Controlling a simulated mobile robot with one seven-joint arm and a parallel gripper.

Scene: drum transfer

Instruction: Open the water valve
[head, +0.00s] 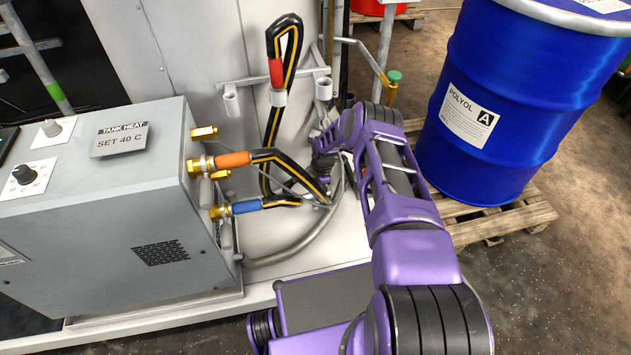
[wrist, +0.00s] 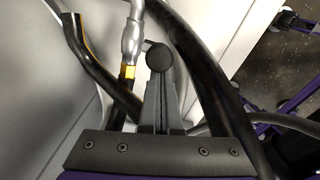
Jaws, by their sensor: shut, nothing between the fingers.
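In the wrist view a round black knob (wrist: 160,57) stands just beyond the fingertips of my gripper (wrist: 160,78). My fingers are closed together and hold nothing. I cannot tell whether they touch the knob. Beside it, to the left, is a silver pipe fitting (wrist: 131,45) with a yellow band below it. The knob looks like the end of a valve lever, but its link to the fitting is mostly hidden. In the head view my arm reaches to the white panel behind the hoses, and my wrist hides the valve there.
A grey tank-heat unit (head: 110,215) stands at left, with an orange-sleeved hose (head: 233,160) and a blue-sleeved hose (head: 247,206) connected. A red-sleeved hose (head: 277,73) hangs on a holder. A blue drum (head: 520,95) stands on a wooden pallet (head: 515,217) at right. Dark hoses crowd my gripper.

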